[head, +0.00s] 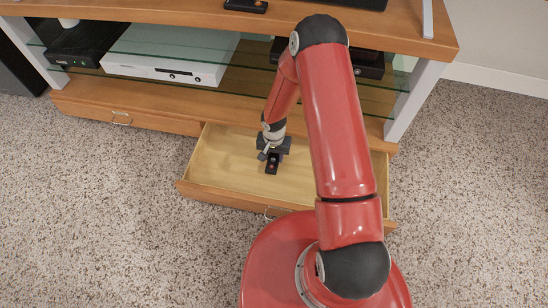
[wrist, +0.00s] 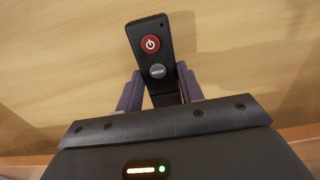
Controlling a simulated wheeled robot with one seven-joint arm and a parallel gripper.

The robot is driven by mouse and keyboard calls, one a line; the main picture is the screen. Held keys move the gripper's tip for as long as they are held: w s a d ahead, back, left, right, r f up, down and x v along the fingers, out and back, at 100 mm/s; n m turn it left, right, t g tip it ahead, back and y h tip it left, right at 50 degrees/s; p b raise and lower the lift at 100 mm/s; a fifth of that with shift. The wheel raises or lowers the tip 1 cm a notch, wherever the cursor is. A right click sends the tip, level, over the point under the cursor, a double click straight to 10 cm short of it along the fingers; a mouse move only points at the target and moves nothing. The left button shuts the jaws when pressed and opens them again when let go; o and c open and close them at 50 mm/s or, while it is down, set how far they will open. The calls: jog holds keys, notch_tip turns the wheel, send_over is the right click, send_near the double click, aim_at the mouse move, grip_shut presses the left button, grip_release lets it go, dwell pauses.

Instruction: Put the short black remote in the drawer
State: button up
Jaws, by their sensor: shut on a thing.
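The short black remote (wrist: 150,52) has a red power button and a grey button. My gripper (wrist: 160,90) is shut on it, with one purple-grey finger on each side of it in the wrist view. In the head view the remote (head: 272,163) hangs below my gripper (head: 272,154), over the inside of the open drawer (head: 225,165). The drawer is pulled out of the lower right of the wooden TV stand, and its pale wooden floor looks empty. I cannot tell whether the remote touches the drawer floor.
The TV stand (head: 170,100) has glass shelves holding a white console (head: 170,55) and a black box (head: 85,42). Another dark remote (head: 245,5) lies on its top. A second drawer (head: 125,117) at left is shut. Carpet (head: 100,220) is clear in front.

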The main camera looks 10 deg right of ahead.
jog(key=shift+f, duration=0.75)
jog(key=shift+f+b, duration=0.15)
jog(key=shift+b, duration=0.15)
jog(key=o, duration=1)
